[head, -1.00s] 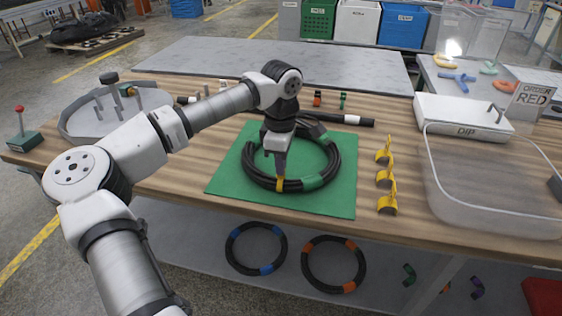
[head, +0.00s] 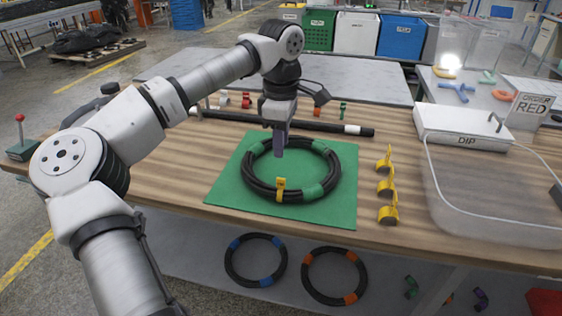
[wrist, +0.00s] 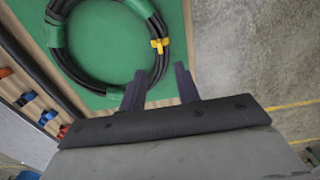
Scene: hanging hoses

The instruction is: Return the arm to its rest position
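My gripper (head: 279,142) hangs above the back part of the coiled black hose, pointing down. In the wrist view my gripper (wrist: 160,88) shows two fingers spread apart with nothing between them. The black hose coil (head: 334,178) lies on a green mat (head: 227,191) on the wooden table, and it also shows in the wrist view (wrist: 66,62). Green bands sit on the coil. A yellow clip (head: 281,189) is on the front of the coil, and it shows in the wrist view (wrist: 160,45). My gripper is apart from the clip.
Several yellow clips (head: 386,187) stand right of the mat. A clear bin (head: 480,232) and a white DIP box (head: 462,126) are at the right. A black bar (head: 300,125) lies behind the coil. Hoses with blue (head: 233,244) and orange (head: 309,262) bands lie below.

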